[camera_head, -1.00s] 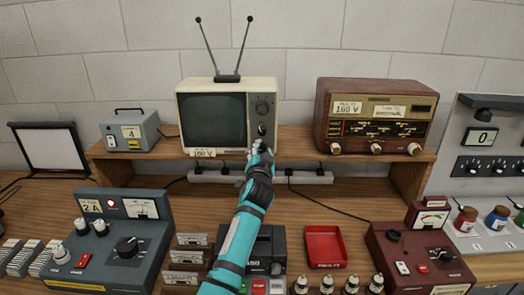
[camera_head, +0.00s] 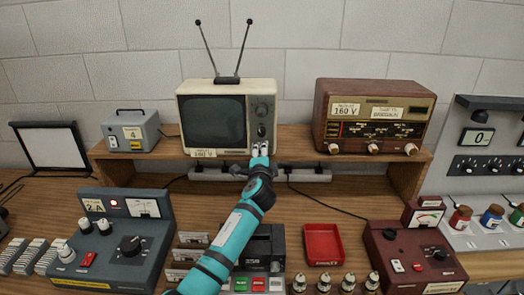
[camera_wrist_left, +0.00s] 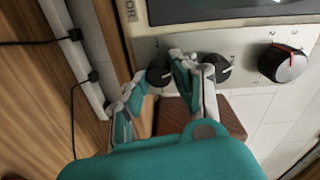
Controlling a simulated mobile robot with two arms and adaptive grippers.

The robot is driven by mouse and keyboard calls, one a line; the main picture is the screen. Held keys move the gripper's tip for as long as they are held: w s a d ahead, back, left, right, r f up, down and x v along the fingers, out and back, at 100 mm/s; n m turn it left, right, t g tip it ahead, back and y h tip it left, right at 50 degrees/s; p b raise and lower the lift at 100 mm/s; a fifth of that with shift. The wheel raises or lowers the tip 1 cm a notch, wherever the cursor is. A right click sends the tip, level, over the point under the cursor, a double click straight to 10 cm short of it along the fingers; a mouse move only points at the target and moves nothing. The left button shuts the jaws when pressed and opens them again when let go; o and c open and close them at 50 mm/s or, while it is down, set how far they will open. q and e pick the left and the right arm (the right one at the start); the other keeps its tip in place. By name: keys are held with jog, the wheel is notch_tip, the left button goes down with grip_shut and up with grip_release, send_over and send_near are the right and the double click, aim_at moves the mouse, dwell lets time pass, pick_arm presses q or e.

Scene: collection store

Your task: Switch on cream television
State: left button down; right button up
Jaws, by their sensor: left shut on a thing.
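The cream television (camera_head: 213,87) stands on the wooden shelf with a dark screen and two aerial rods up. Its control panel at the right has a large upper knob (camera_head: 262,110) and a middle knob (camera_head: 261,131). My left gripper (camera_head: 260,149) is at the panel's bottom. In the wrist view, my left gripper (camera_wrist_left: 160,85) has its fingers on either side of the lowest knob (camera_wrist_left: 159,73), shut on it. The middle knob (camera_wrist_left: 217,66) is just beside one finger, and the large numbered knob (camera_wrist_left: 283,63) is clear. The lowest knob is hidden in the head view. My right gripper is not in view.
A brown radio (camera_head: 325,110) stands right of the television, and a small grey box (camera_head: 132,132) stands left. A power strip (camera_head: 300,175) lies below the shelf. Meters, a red tray (camera_head: 323,243) and bulbs crowd the bench in front.

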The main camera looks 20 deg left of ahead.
pick_arm(q)
jog(key=shift+m, duration=0.6)
jog(key=c, duration=1.1)
grip_release()
jog(key=shift+o, duration=0.2)
jog(key=v, duration=1.2)
jog(key=shift+f, duration=0.1)
